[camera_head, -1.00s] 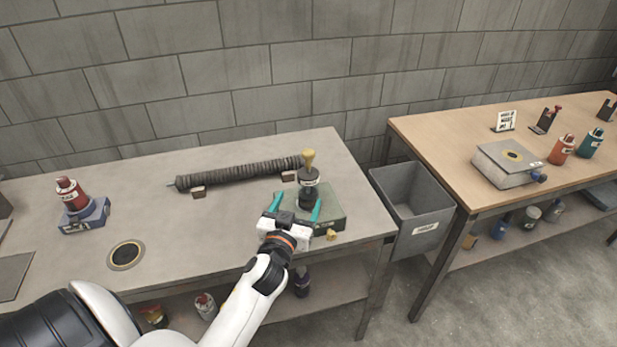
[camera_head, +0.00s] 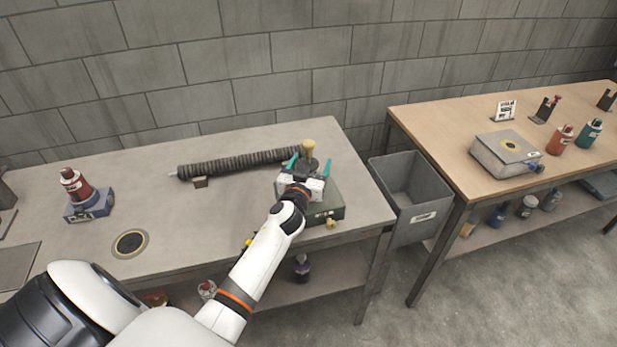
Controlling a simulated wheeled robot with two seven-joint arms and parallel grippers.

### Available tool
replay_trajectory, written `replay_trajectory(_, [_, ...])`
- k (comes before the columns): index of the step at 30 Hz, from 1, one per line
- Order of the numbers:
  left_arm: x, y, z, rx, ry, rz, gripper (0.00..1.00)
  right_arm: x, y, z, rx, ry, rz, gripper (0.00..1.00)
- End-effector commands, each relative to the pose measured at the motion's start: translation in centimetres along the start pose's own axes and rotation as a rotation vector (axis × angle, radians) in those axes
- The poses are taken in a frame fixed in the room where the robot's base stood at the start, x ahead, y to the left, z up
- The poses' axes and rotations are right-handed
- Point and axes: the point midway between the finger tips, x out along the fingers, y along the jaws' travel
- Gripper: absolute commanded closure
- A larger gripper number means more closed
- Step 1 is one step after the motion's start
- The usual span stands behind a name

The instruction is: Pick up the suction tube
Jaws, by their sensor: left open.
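The suction tube, a long dark ribbed hose (camera_head: 235,164), lies across the back of the grey table on small brackets. My left gripper (camera_head: 309,166), with teal fingers, is open near that right end, over the green box (camera_head: 330,210). A dark upright piece with a yellow top (camera_head: 309,148) shows between and behind its fingers. I cannot tell whether the fingers touch it or the tube. My right gripper is not in view.
A red bottle (camera_head: 73,184) on a blue base stands at the left of the grey table (camera_head: 190,225). A black ring (camera_head: 130,243) lies nearby. A grey bin (camera_head: 412,195) stands between this table and the wooden one (camera_head: 430,125). A block wall is behind.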

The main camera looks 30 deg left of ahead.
Motion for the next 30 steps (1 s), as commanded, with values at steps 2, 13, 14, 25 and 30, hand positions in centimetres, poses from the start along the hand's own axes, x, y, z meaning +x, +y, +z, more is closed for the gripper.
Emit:
replay_trajectory(2, [0.1,0.0,0.0,0.000,0.000,-0.001,0.25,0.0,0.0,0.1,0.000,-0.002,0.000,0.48])
replay_trajectory(13, [0.0,0.0,0.0,0.000,0.000,-0.001,0.62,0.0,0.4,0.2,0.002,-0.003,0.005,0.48])
replay_trajectory(14, [0.0,0.0,0.0,0.000,0.000,-0.001,0.67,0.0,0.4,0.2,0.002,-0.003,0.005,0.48])
replay_trajectory(25, [0.1,0.0,0.8,0.001,-0.004,-0.001,0.78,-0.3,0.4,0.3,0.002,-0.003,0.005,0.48])
replay_trajectory(30, [0.1,0.0,4.0,0.001,-0.007,-0.003,0.78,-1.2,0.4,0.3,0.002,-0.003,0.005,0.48])
